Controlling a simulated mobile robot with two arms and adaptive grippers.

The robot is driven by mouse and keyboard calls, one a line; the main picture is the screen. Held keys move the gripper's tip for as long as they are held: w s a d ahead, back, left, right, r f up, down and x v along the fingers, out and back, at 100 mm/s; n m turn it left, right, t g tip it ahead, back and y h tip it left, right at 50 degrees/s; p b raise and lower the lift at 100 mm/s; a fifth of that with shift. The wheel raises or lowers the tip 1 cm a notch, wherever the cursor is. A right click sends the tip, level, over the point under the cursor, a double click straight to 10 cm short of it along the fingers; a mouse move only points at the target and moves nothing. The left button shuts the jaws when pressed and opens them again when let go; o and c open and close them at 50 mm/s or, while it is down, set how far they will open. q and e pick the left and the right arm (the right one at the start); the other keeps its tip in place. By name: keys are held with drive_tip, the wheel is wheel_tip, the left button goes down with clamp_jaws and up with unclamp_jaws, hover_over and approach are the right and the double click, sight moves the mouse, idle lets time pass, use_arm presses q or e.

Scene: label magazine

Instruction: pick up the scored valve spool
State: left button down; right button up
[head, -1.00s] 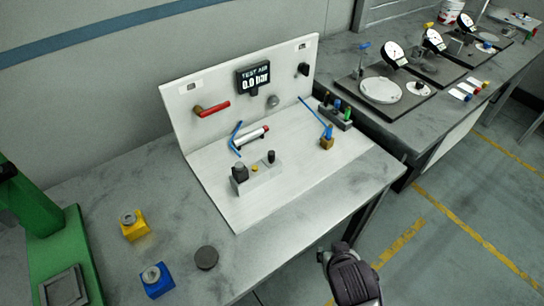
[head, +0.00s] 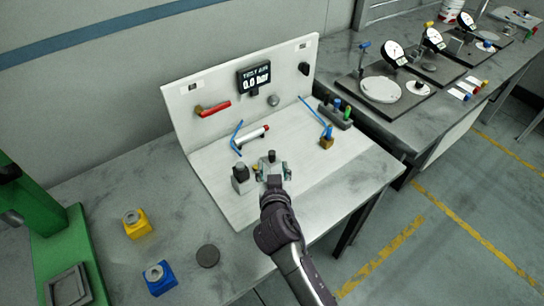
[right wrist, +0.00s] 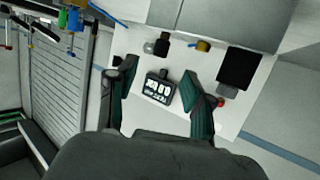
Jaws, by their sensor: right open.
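A small grey block (head: 241,185) stands on the white test board. A dark grey upright plug (head: 240,171) sits at its left end and a black upright cylinder (head: 269,154) shows at its right end. I cannot tell which part is the scored valve spool; no scoring shows at this size. My right gripper (head: 271,170) is open at the block's right part, its fingers close to the black cylinder; I cannot tell whether they touch. It hides the block's middle. Both fingers also show apart in the right wrist view (right wrist: 158,74). My left gripper cannot be made out.
A pressure display (head: 254,79) and red-handled valve (head: 214,108) are on the upright panel. Yellow (head: 135,224) and blue (head: 159,278) blocks and a dark disc (head: 208,256) are at front left.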

sight(272, 155)
drive_tip(key=x, duration=0.3)
drive_tip(key=shift+w+p, duration=0.5)
drive_tip(key=shift+w, duration=0.1)
drive_tip(key=x, duration=0.4)
drive_tip(key=shift+f+p, duration=0.2)
drive_tip(key=shift+p, duration=0.2)
clamp_jaws()
